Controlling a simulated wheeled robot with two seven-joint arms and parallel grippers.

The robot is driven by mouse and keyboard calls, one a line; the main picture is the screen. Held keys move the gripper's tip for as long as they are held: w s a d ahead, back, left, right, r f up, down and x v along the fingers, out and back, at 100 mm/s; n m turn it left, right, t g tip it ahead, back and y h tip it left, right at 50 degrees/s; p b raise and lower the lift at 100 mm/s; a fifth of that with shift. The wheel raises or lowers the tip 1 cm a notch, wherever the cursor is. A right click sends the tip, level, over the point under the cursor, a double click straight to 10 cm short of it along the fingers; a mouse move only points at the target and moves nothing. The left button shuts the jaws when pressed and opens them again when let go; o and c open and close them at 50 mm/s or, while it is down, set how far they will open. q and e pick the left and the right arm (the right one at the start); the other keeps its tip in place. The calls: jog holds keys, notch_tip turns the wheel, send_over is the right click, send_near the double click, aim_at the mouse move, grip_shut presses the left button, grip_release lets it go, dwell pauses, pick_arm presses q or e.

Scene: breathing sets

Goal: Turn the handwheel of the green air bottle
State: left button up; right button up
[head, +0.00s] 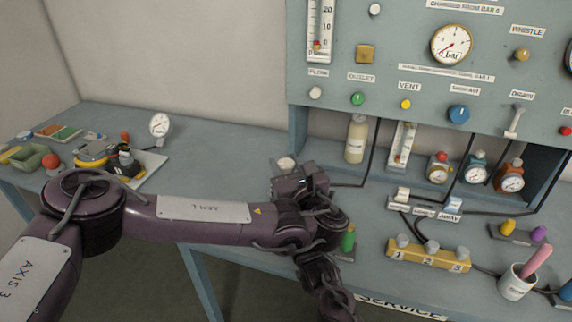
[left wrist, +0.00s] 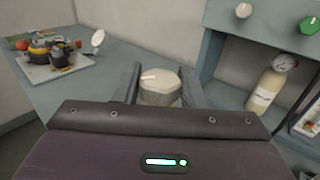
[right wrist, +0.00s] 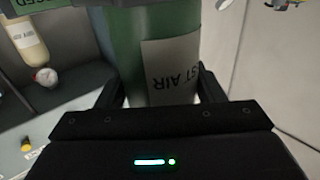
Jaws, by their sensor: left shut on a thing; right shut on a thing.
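The green air bottle (right wrist: 130,45) fills the middle of the right wrist view, with a white label (right wrist: 170,68) reading in part "ST AIR". My right gripper (right wrist: 160,92) is shut on the bottle's body, one finger on each side. The handwheel also shows in the head view (head: 286,163), just beyond the left gripper.
A cream bottle with a gauge (head: 355,140) stands under the panel (head: 420,75). A yellow block (head: 428,254) with numbered knobs and a pen cup (head: 517,283) are at the right. A white tray (head: 150,165) with a mask-like set lies at the left.

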pick_arm(q)
jog(key=n+g+y, duration=0.2)
jog(key=y, duration=0.1)
jog(key=n+g+y, duration=0.2)
jog(key=y, duration=0.1)
jog(key=shift+n, duration=0.4)
jog(key=shift+g+y, duration=0.3)
jog(key=shift+y, duration=0.1)
jog(key=shift+d, duration=0.1)
jog(key=o, duration=1)
